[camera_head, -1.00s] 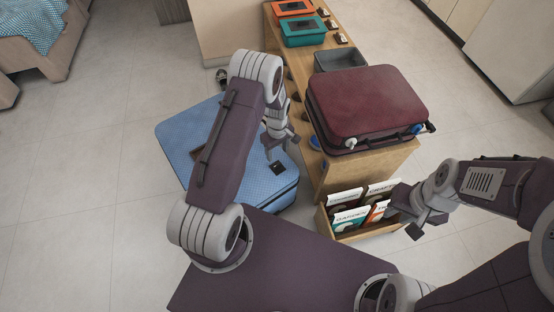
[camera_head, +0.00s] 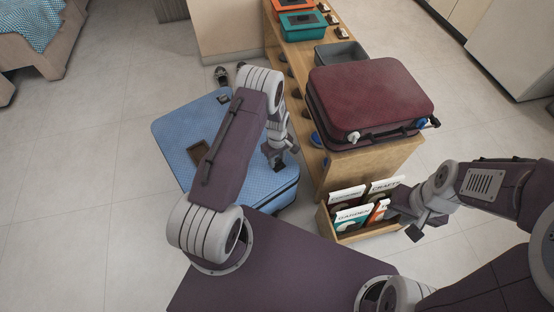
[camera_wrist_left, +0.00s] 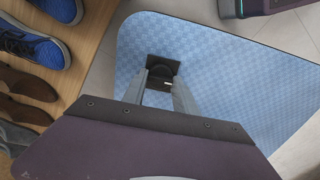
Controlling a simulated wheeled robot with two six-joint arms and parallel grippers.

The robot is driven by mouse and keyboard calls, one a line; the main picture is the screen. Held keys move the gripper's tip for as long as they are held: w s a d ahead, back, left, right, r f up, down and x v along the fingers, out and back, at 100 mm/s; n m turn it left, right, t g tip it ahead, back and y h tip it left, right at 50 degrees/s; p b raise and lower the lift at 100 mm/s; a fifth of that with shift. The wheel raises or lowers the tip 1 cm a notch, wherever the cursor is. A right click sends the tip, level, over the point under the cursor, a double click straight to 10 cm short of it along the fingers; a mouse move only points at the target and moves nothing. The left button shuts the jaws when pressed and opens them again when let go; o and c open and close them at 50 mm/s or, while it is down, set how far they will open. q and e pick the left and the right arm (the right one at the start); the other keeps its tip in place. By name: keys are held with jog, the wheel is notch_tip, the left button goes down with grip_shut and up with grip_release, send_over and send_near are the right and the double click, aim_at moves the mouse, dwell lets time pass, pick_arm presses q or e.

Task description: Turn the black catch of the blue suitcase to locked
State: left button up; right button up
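The blue suitcase (camera_head: 225,130) lies flat on the floor, left of the wooden bench. The left wrist view shows its blue checked top (camera_wrist_left: 220,60) and, near one corner, the black catch (camera_wrist_left: 163,62), a dark square plate with a round knob and a small white mark. My left gripper (camera_wrist_left: 163,80) is right over this catch, its two fingers apart on either side of the knob; whether they touch it is unclear. In the head view my left gripper (camera_head: 273,158) hides most of the catch. My right gripper (camera_head: 408,218) hangs by the magazine box, its fingertips unclear.
A dark red suitcase (camera_head: 370,95) stands on the wooden bench (camera_head: 372,158), close to the right of my left arm. A magazine box (camera_head: 350,236) stands in front of the bench. Shoes (camera_wrist_left: 40,50) lie beside the blue suitcase. Floor on the left is clear.

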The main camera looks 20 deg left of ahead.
pick_arm(q)
grip_shut()
jog(key=m+p, duration=0.1)
jog(key=m, duration=0.2)
jog(key=shift+r, duration=0.1)
jog(key=m+p, duration=0.1)
jog(key=m, duration=0.4)
jog(key=shift+p, duration=0.35)
jog(key=m, duration=0.5)
jog(key=shift+p, duration=0.4)
jog(key=m, duration=0.4)
jog(key=shift+m+p, duration=0.3)
jog(key=shift+m, duration=0.1)
jog(key=o, duration=1.2)
grip_release()
jog(key=shift+c, duration=0.2)
